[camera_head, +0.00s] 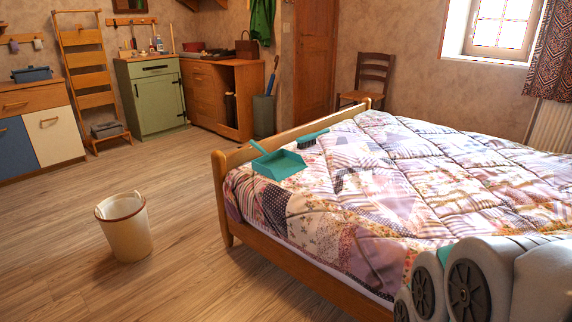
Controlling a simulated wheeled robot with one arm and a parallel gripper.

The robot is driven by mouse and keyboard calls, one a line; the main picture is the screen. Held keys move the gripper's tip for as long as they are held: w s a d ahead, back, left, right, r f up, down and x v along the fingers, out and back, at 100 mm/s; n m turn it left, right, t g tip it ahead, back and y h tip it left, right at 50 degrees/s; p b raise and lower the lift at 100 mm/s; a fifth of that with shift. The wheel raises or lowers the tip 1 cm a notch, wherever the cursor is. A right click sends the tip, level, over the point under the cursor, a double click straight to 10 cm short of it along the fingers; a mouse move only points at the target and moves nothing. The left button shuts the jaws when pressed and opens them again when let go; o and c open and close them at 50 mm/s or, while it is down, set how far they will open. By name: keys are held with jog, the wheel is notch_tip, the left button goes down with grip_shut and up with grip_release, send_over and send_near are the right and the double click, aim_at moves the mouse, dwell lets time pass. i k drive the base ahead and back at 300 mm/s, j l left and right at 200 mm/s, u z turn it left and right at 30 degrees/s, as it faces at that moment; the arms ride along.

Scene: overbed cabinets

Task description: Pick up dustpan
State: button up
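The teal dustpan (279,164) lies on the near left corner of the patchwork quilt on the bed, with its handle (258,147) pointing to the upper left. A teal brush (312,137) with dark bristles lies just behind it to the right, apart from the pan. Part of my own arm shows at the lower right over the bed. My gripper is not visible, so its state and its place relative to the dustpan do not show.
The wooden bed frame (290,273) edges the mattress. A cream bucket (125,228) stands on the open floor at left. A green cabinet (158,103), a ladder shelf (87,70) and a wooden chair (372,75) stand by the walls. The floor between is clear.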

aim_at(278, 166)
jog(key=i+j+u, duration=0.1)
jog(key=i+j, duration=0.3)
jog(key=i+j+u, duration=0.1)
jog(key=i+j, duration=0.3)
jog(key=i+j+u, duration=0.15)
jog(key=i+j, duration=0.15)
jog(key=i, duration=0.25)
jog(key=i+j+u, duration=0.1)
jog(key=i+j, duration=0.2)
jog(key=i, duration=0.2)
